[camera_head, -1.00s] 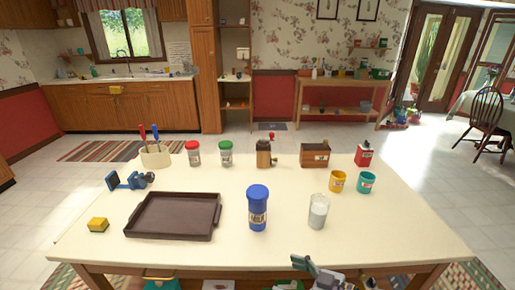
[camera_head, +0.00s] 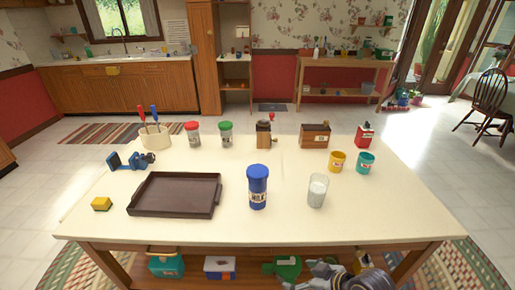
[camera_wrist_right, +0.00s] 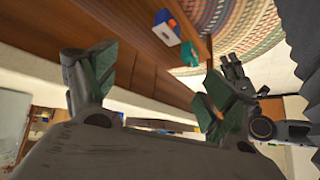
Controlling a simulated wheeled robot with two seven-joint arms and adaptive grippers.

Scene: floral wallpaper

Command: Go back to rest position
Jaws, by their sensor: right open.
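My right gripper (camera_wrist_right: 158,80) is open and empty in the right wrist view, its green-padded fingers spread apart. In the head view, only a grey part of my right arm shows at the bottom edge, in front of the table. What looks like my left gripper (camera_wrist_right: 236,78) shows beyond the right finger in the right wrist view; its jaw state is unclear. It is outside the head view. The table (camera_head: 110,215) holds a dark tray (camera_head: 145,207), a blue-lidded jar (camera_head: 258,188) and a glass of milk (camera_head: 318,190).

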